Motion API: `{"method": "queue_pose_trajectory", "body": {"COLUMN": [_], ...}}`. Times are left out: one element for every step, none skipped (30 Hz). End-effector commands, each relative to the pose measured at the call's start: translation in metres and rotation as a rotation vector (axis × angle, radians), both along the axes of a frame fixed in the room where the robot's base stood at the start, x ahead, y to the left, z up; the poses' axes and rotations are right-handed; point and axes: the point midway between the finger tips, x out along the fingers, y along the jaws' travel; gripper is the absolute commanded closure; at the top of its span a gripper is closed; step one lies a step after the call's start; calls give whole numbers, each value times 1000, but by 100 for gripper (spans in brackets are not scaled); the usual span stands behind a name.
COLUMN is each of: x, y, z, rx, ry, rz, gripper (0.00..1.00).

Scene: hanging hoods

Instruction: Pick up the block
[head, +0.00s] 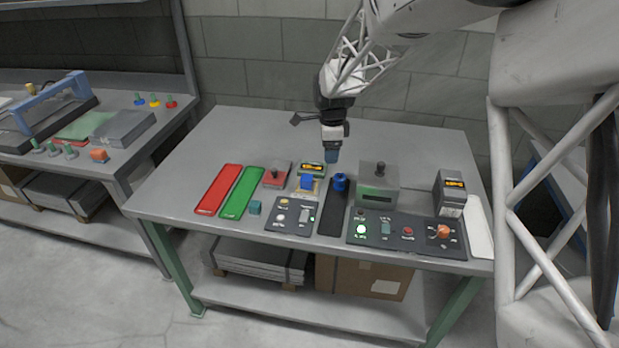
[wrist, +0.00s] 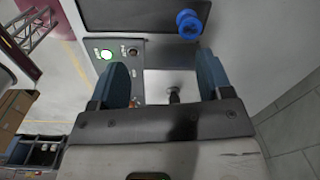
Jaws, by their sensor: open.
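A small teal block (head: 255,207) sits on the table in the head view, just right of the green strip near the front edge. My gripper (head: 331,157) hangs over the middle of the table, up and to the right of the block. In the wrist view my gripper (wrist: 164,82) is open with its two blue fingers apart. A grey box (wrist: 160,84) with a black knob shows below and between the fingers, and nothing is held. The block does not show in the wrist view.
On the table (head: 240,128) lie a red strip (head: 218,190), a green strip (head: 241,193), a black strip with a blue knob (head: 341,182), button panels (head: 407,233), the grey box (head: 378,185) and a dark device (head: 450,193). The back of the table is clear.

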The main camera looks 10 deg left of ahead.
Motion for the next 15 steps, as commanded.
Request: {"method": "queue_pose_trajectory", "body": {"x": [7,11,16,19,23,26,29,31,34,35,37,38,39,40,41], "y": [13,20,28,35,41,49,54,59,64,68,72,76,78,80,82], "z": [-13,-20,-28,-34,-40,-47,-52,-57,-63,-67,-70,-74,-76,-78,-79], "rx": [-2,-2,-3,-3,-4,-4,-4,-5,-5,-6,-7,-7,-7,-8,-8], "ry": [8,11,15,17,19,22,24,26,29,30,32,33,34,34,35], "rz": [-27,-48,-74,-93,-111,-133,-149,-165,-183,-195,-205,-216,-223,-230,-236], "gripper": [28,28,28,28,28,28,28,28,28,28,28,28,28,28,28]}}
